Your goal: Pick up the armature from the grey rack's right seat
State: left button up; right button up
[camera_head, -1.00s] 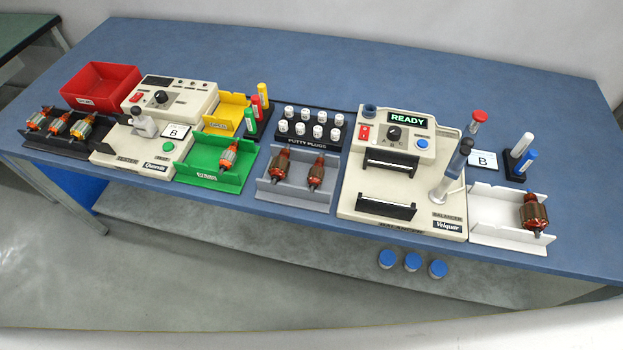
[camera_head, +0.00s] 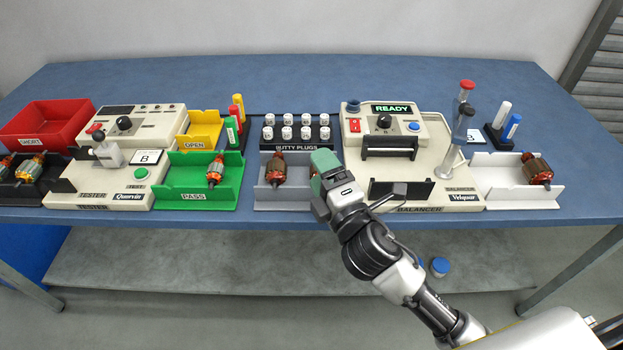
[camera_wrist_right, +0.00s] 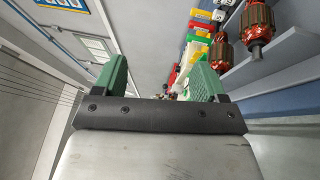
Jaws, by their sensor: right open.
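The grey rack (camera_head: 290,206) stands at the front of the bench between the green tray and the balancer. An armature with a copper winding (camera_head: 276,170) lies in its left seat. The right-seat armature is mostly hidden behind my right gripper (camera_head: 324,163) in the head view. In the right wrist view, the nearer armature (camera_wrist_right: 257,24) appears to be the right-seat one, with the left-seat one (camera_wrist_right: 221,52) beyond it. My right gripper (camera_wrist_right: 161,78) has its green fingers apart, with nothing between them; both armatures are off to the right. My left gripper is out of view.
The balancer (camera_head: 455,180) stands right of the rack, its display reading READY. The green PASS tray (camera_head: 190,196) is to the left, and the putty plug holder (camera_head: 296,146) stands behind. A white tray (camera_head: 520,200) holds another armature (camera_head: 537,170).

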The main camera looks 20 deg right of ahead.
jog(key=s+a+r+n+g+y, duration=0.1)
jog(key=a+r+n+g+y, duration=0.5)
jog(key=n, duration=0.7)
jog(key=s+a+r+n+g+y, duration=0.15)
jog(key=a+n+y, duration=0.25)
jog(key=n+y, duration=0.75)
jog(key=w+d+f+n+g+h, duration=0.2)
jog(key=d+f+n+g+h, duration=0.15)
jog(key=n+h, duration=0.45)
jog(key=w+d+f+n+g+h, duration=0.2)
jog(key=f+n+g+h, duration=0.2)
jog(key=n, duration=0.8)
jog(key=w+d+n+t+h+b, duration=0.1)
jog(key=w+d+n+h, duration=0.25)
jog(key=d+h, duration=0.5)
jog(key=w+f, duration=0.1)
jog(key=f, duration=0.2)
jog(key=w+a+f+y+p, duration=0.1)
jog(key=w+f, duration=0.1)
jog(key=f, duration=0.1)
jog(key=w+f+y, duration=0.1)
jog(key=w+f, duration=0.1)
jog(key=f, duration=0.1)
jog(key=shift+w+a+f+m, duration=0.1)
jog(key=shift+a+f+m, duration=0.05)
jog(key=shift+f+m, duration=0.25)
